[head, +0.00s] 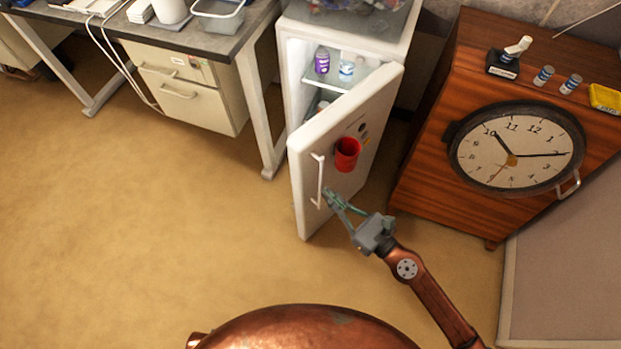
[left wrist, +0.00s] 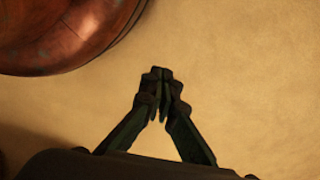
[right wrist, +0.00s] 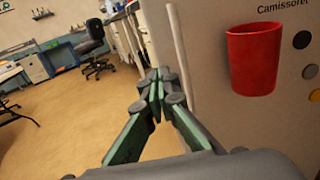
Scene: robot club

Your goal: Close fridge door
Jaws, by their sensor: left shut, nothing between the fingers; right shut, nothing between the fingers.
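The white fridge (head: 290,50) stands at the top middle of the head view. Its door (head: 305,220) is open and swung out toward me, with a white vertical handle (head: 319,180) near its free edge. A red cup (head: 347,154) is attached to the door's outer face. My right gripper (head: 330,195) is shut and empty beside the handle. In the right wrist view its fingertips (right wrist: 157,78) appear just left of the handle (right wrist: 181,55); I cannot tell if they touch. My left gripper (left wrist: 160,75) is shut and empty above bare floor in the left wrist view.
A wooden cabinet (head: 410,185) with a large clock (head: 515,150) stands right of the fridge. A workbench (head: 215,45) with drawers (head: 190,95) stands to its left. Bottles (head: 346,70) show inside the fridge. The floor (head: 150,240) left of the door is clear.

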